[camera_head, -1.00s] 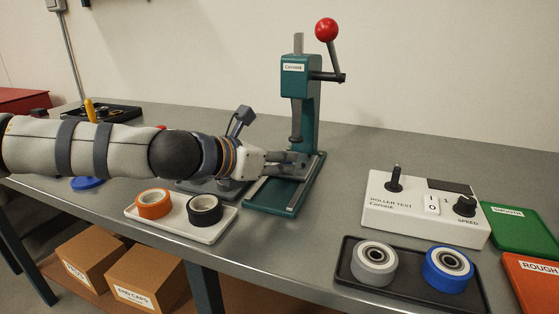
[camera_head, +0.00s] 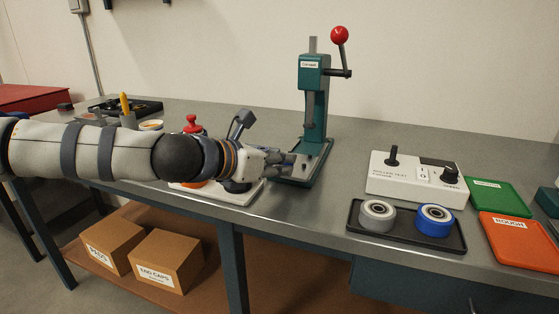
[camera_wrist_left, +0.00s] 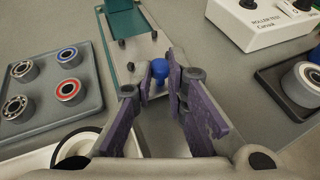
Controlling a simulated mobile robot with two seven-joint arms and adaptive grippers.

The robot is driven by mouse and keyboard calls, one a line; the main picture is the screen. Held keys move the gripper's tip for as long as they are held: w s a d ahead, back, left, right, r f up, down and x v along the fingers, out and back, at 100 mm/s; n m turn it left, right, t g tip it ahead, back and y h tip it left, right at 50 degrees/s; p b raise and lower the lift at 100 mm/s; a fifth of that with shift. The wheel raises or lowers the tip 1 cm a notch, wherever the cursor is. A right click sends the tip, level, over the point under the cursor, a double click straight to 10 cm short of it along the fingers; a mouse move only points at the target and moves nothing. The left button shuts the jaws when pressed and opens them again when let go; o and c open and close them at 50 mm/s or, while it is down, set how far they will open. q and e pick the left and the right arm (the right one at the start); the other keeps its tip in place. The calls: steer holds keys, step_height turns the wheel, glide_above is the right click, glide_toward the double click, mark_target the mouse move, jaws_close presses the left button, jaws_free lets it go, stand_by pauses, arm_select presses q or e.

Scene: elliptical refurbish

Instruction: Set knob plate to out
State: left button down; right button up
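The teal arbor press (camera_head: 314,100) stands at the middle of the bench. In the left wrist view, its teal base (camera_wrist_left: 124,30) is at the top, and the pale knob plate (camera_wrist_left: 143,50) lies along it. The plate's blue knob (camera_wrist_left: 159,68) is near its end closest to me. My left gripper (camera_head: 287,163) is at the front of the press base. In the left wrist view, its purple fingers (camera_wrist_left: 160,75) stand on both sides of the knob, apart, with narrow gaps beside it. I cannot tell whether they touch it. My right gripper is in neither view.
A white tray (camera_head: 245,196) with rings is partly under my left arm. A grey tray of bearings (camera_wrist_left: 45,108) lies left in the wrist view. The roller tester (camera_head: 405,178), black roller tray (camera_head: 400,233), green mat (camera_head: 497,197) and orange mat (camera_head: 515,240) are right.

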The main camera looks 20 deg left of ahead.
arm_select(q)
steer(key=c, duration=2.3)
jaws_free()
steer(key=shift+s+d+f, duration=0.1)
steer(key=shift+s, duration=0.15)
steer(key=o, duration=0.5)
steer(key=shift+w, duration=0.15)
steer(key=shift+c, duration=0.2)
steer(key=o, duration=0.3)
steer(key=shift+w+d+f, duration=0.1)
steer(key=shift+w, duration=0.2)
steer(key=shift+s, duration=0.1)
steer(key=shift+s+a+r, duration=0.2)
steer(key=shift+r, duration=0.05)
steer(key=v, duration=1.1)
steer(key=shift+s, duration=0.2)
steer(key=shift+o, duration=0.3)
steer(key=shift+r, duration=0.1)
